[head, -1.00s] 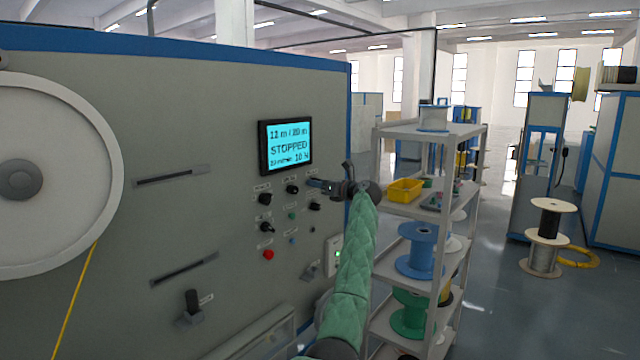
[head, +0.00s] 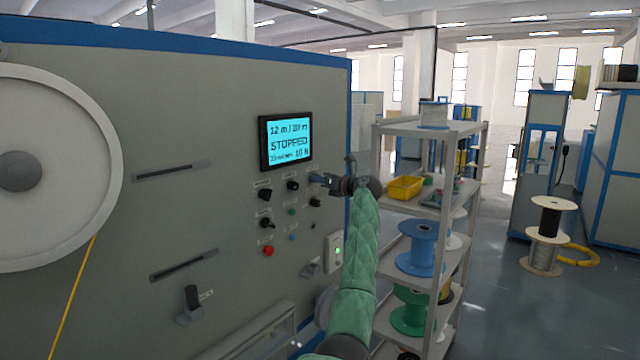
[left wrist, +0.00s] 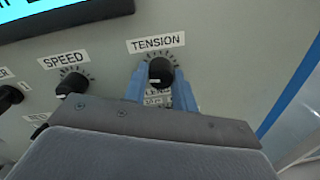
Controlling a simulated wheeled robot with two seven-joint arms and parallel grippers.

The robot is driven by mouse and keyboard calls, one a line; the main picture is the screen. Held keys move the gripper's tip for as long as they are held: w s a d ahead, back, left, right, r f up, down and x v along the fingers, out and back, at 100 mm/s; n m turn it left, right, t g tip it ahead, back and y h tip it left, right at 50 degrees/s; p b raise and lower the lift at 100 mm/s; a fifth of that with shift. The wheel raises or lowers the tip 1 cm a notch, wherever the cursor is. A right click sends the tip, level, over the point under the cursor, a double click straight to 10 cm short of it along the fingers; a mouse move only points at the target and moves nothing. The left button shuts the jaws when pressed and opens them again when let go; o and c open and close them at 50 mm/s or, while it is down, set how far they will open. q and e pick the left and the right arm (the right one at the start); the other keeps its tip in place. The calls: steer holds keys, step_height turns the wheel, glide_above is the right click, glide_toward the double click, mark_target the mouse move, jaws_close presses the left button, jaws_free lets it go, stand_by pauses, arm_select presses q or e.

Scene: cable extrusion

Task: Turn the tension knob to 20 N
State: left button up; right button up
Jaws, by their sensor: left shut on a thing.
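The black tension knob (left wrist: 161,71) sits under the TENSION label (left wrist: 156,43) in the left wrist view. A white mark shows low on its face, and ticks ring it. My left gripper (left wrist: 160,88) has its blue fingers on either side of the knob, shut on it. In the head view my left gripper (head: 320,179) is at the panel below the screen and hides the knob. The screen (head: 286,141) reads STOPPED, with 10 N at bottom right. My right gripper is not in view.
The speed knob (left wrist: 73,84) is left of the tension knob. Other knobs and a red button (head: 268,251) sit lower on the panel. A shelf cart (head: 458,130) with spools and a yellow bin (head: 405,188) stands close to the right of my left arm.

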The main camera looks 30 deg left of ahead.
arm_select(q)
steer(key=m, duration=0.9)
steer(key=shift+w+r+m+g+b, duration=0.1)
steer(key=shift+r+m+g+b, duration=0.05)
steer(key=shift+m+g+b, duration=0.2)
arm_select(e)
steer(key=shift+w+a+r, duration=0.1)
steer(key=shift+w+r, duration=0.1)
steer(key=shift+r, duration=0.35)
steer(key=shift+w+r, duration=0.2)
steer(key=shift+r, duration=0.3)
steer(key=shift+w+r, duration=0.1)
arm_select(q)
steer(key=o, duration=1)
steer(key=shift+d, duration=0.1)
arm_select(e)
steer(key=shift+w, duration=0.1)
